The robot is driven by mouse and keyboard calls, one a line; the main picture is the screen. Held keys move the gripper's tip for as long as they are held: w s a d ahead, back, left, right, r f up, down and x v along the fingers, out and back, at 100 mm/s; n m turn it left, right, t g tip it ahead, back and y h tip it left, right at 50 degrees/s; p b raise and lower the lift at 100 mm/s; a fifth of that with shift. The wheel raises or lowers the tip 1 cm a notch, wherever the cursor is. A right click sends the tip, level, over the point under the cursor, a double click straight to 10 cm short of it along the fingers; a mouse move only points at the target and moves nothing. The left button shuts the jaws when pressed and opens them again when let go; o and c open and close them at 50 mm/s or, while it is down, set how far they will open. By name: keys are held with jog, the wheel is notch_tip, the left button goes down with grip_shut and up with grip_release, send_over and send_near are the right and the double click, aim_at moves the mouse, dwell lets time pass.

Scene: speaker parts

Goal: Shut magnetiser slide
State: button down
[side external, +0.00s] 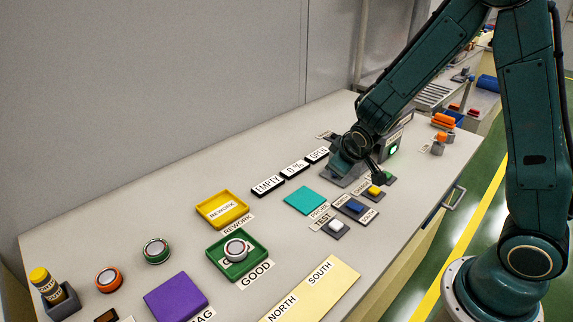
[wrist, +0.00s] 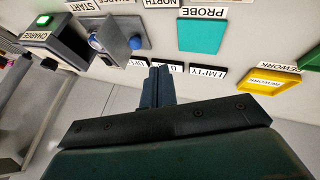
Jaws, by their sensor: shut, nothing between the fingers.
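The magnetiser appears to be the grey fixture (side external: 342,180) under my wrist in the side view, largely covered by my arm. In the wrist view a grey fixture (wrist: 125,35) shows an upright plate and a rounded silver and blue part. My gripper (wrist: 160,70) is shut and empty, its fingertips beside the fixture on the side of the status signs. I cannot tell whether they touch it. In the side view the fingertips are not clear. A sign reading OPEN (side external: 317,155) stands beside signs reading 0% (side external: 294,169) and EMPTY (side external: 267,184).
A charge box with a green light (wrist: 44,20) stands beside the fixture. A teal probe pad (side external: 305,200), several buttons (side external: 355,207), a yellow rework tray (side external: 222,208) and a green good tray (side external: 238,258) holding a round part lie nearer the camera.

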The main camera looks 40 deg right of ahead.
jog(key=shift+w+d+f+n, duration=0.15)
jog(key=shift+w+f, duration=0.1)
jog(key=shift+f, duration=0.35)
jog(key=shift+w+d+f+n, duration=0.1)
jog(key=shift+w+f+n, duration=0.1)
jog(key=shift+f, duration=0.4)
send_near(330, 178)
jog(key=a+f, duration=0.3)
jog(key=shift+w+f, duration=0.15)
jog(key=shift+w, duration=0.25)
jog(key=shift+w+d+f, duration=0.1)
jog(key=shift+w+d, duration=0.05)
jog(key=shift+d, duration=0.3)
jog(key=shift+w+d+f, duration=0.1)
jog(key=shift+w+d, duration=0.05)
jog(key=shift+d, duration=0.3)
jog(key=shift+w+d, duration=0.2)
jog(key=shift+d, duration=0.4)
jog(key=shift+w+d, duration=0.15)
jog(key=shift+d, duration=0.4)
jog(key=shift+d, duration=0.1)
